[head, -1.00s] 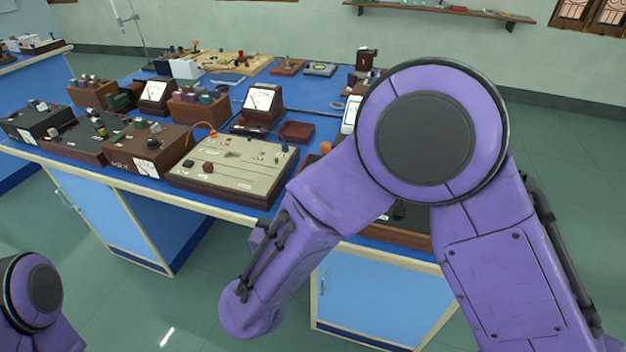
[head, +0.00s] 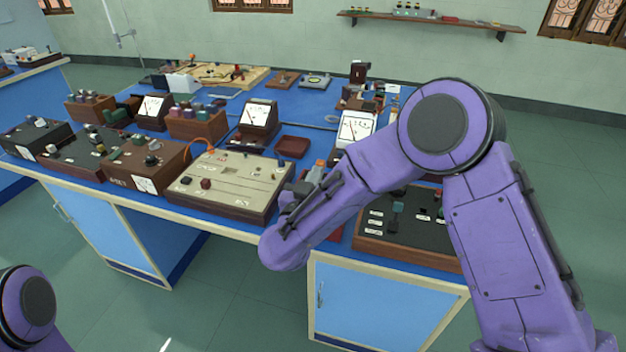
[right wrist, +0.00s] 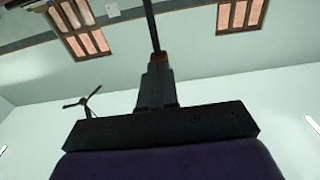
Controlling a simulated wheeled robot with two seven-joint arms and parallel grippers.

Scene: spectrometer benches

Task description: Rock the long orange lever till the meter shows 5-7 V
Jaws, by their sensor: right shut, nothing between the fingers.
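An orange-topped part (head: 320,163) stands on the bench just past my right forearm. It is small and partly hidden, and I cannot tell whether it is the long orange lever. A white-faced meter (head: 357,127) stands behind it; its reading is too small to make out. My right gripper (head: 298,192) is a dark shape beside the forearm, near the beige panel's right end, apart from the meter. In the right wrist view the gripper (right wrist: 151,25) is shut and empty, pointing toward the wall and windows. My left gripper is out of view.
A beige panel box (head: 228,180) with an orange cable (head: 203,143) stands left of my right gripper. A black panel in a wooden frame (head: 372,246) lies partly behind my arm. Another meter (head: 258,114) and a red tray (head: 292,146) stand behind. Floor in front is clear.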

